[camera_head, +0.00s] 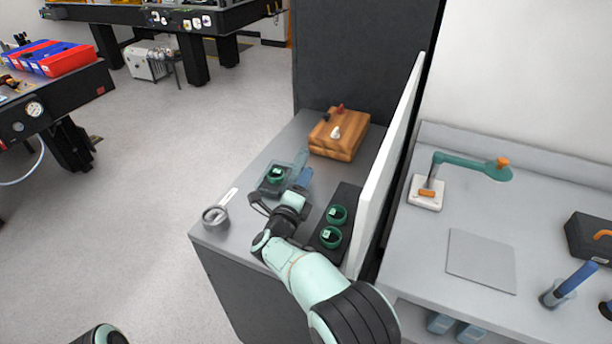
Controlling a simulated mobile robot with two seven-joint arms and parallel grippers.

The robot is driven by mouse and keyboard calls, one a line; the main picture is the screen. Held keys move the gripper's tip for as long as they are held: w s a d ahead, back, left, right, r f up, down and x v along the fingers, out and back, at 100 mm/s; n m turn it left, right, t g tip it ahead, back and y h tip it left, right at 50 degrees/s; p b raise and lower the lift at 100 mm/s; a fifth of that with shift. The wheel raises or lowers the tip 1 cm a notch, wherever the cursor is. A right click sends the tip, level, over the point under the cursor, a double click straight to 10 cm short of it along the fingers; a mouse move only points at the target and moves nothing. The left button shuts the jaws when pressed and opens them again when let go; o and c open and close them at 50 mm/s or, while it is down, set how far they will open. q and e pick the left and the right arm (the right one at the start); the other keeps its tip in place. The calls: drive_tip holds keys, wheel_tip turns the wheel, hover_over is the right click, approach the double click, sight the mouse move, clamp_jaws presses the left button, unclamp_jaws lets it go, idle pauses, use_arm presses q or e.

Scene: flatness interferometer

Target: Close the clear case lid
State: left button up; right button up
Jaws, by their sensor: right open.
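A small case (264,187) with a dark base sits on the grey cabinet top, with a green ring (276,175) in it. Its clear bluish lid (301,161) stands raised at the case's right side, so the case is open. My right gripper (259,207) is open and empty, just in front of the case. Whether its fingers touch the case or lid I cannot tell. Part of my left arm shows at the bottom left edge; its gripper is out of view.
A dark tray (345,197) with two green rings lies right of my right arm, beside a white upright panel (388,160). A grey ring (215,217) stands at the cabinet's front left. A wooden box (338,135) stands behind. A workbench (445,226) is beyond the panel.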

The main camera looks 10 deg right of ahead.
drive_tip(key=shift+x, duration=1.45)
drive_tip(key=shift+s, duration=0.1)
clamp_jaws()
